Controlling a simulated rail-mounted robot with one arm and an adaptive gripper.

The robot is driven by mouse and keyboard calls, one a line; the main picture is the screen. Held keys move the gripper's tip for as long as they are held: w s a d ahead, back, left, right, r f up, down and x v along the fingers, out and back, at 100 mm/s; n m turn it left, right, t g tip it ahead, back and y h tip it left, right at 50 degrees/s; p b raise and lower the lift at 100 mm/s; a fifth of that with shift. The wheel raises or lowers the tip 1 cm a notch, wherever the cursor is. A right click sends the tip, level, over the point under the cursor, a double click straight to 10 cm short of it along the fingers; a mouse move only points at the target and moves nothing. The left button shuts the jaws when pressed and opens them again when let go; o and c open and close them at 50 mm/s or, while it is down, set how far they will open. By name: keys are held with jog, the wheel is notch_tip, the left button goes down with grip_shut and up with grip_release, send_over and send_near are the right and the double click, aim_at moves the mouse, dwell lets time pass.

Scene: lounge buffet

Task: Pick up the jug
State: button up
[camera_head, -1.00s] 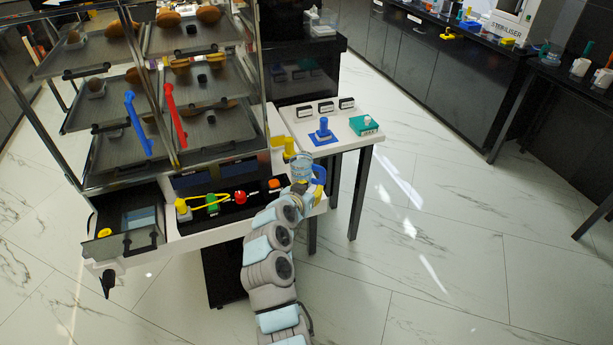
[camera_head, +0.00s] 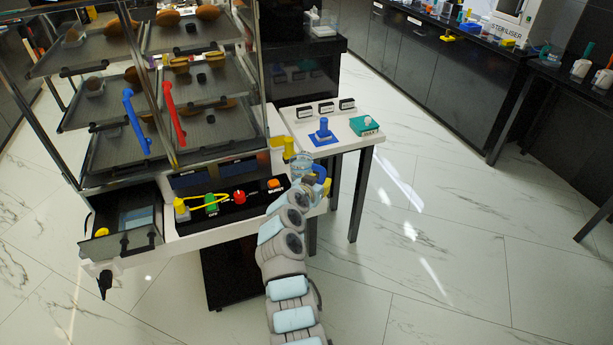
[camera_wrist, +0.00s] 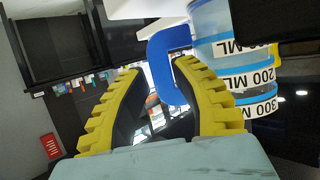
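The jug (camera_head: 302,162) is a clear pale-blue measuring vessel at the right end of the white counter in the head view. In the wrist view the jug (camera_wrist: 234,58) shows at upper right with 200 ML and 300 ML labels, its image turned. Its blue handle (camera_wrist: 158,58) lies just past and between my fingertips. My gripper (camera_wrist: 158,70) has yellow ridged fingers, spread apart. The handle's near edge overlaps the right fingertip in the picture; I cannot tell if they touch. In the head view my wrist hides part of the jug and most of the gripper.
A black control panel (camera_head: 225,208) with a red button (camera_head: 239,197) is left of my wrist. The side table (camera_head: 345,139) holds a blue stand (camera_head: 323,133) and a green box (camera_head: 365,125). Floor at right is clear.

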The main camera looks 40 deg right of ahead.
aim_at(322, 179)
jog(key=shift+b+x, duration=0.5)
jog(key=shift+x, duration=1.05)
jog(key=shift+r, duration=0.1)
jog(key=shift+c, duration=0.4)
grip_shut()
